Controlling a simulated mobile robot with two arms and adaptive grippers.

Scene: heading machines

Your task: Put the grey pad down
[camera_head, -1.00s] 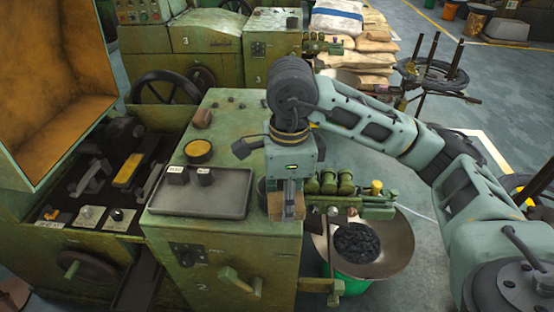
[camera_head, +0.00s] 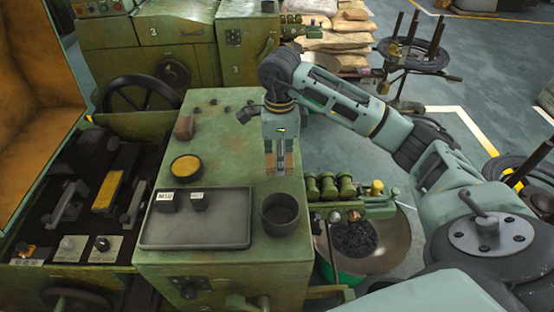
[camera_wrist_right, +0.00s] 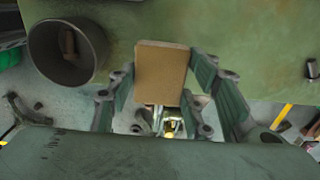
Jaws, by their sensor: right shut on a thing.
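My right gripper (camera_head: 280,168) points down above the right edge of the green machine top, behind the dark cup. It is shut on a flat, rectangular pad (camera_wrist_right: 162,72). The pad's face looks tan-brown rather than grey in the right wrist view. In the head view its edges show on both sides of the fingers. I cannot tell whether the pad touches the machine top (camera_head: 235,165). My left gripper is not in view.
A dark cup (camera_head: 281,213) stands near the right edge; something brown shows inside it in the wrist view (camera_wrist_right: 68,42).

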